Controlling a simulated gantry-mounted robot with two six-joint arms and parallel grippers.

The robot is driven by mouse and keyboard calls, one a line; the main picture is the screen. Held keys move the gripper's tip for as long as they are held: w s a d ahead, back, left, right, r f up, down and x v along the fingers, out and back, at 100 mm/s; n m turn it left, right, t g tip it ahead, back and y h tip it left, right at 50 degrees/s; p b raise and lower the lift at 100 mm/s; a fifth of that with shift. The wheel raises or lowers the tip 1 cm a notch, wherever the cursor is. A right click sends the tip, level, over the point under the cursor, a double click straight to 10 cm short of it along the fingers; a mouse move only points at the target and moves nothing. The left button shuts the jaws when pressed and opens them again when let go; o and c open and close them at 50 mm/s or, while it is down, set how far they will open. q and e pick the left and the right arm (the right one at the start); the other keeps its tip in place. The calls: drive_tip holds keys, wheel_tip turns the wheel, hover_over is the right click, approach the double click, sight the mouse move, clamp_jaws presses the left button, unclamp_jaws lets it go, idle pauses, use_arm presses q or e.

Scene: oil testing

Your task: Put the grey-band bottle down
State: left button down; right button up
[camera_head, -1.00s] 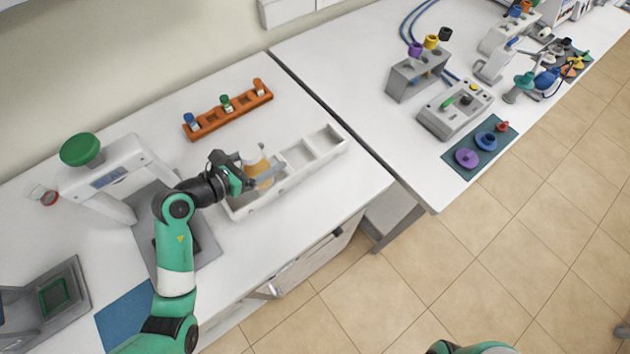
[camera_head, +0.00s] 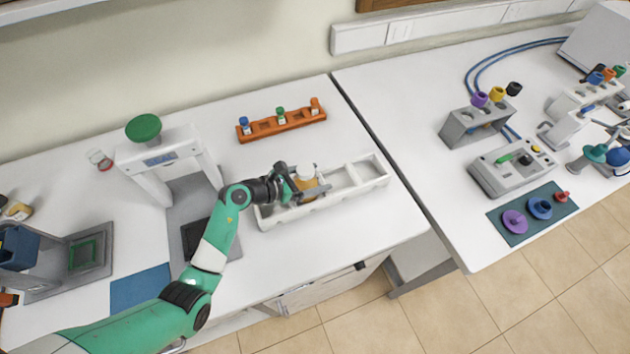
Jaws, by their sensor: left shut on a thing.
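An amber bottle with a white cap (camera_head: 309,182) stands roughly upright in the white compartment tray (camera_head: 340,199), left of the tray's middle. My left gripper (camera_head: 304,192) is shut on it from the left side, and its fingers hide part of the bottle. The band colour is not clear at this size, and I cannot tell whether the bottle's base touches the tray floor. The tray's right compartments look empty. My right gripper is out of view.
An orange rack (camera_head: 262,129) with several small vials stands behind the tray. A white frame device with a green knob (camera_head: 143,128) stands to the left, and a blue mat (camera_head: 140,288) lies front left. Bare white table surrounds the tray's right end.

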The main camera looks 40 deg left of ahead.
use_arm(q)
drive_tip(key=shift+f, duration=0.8)
drive_tip(key=shift+f, duration=0.1)
drive_tip(key=shift+f, duration=0.15)
unclamp_jaws()
drive_tip(key=shift+f, duration=0.15)
drive_tip(key=shift+s+r, duration=0.1)
drive_tip(key=shift+r, duration=0.25)
drive_tip(key=v, duration=1.2)
drive_tip(key=shift+p, duration=0.35)
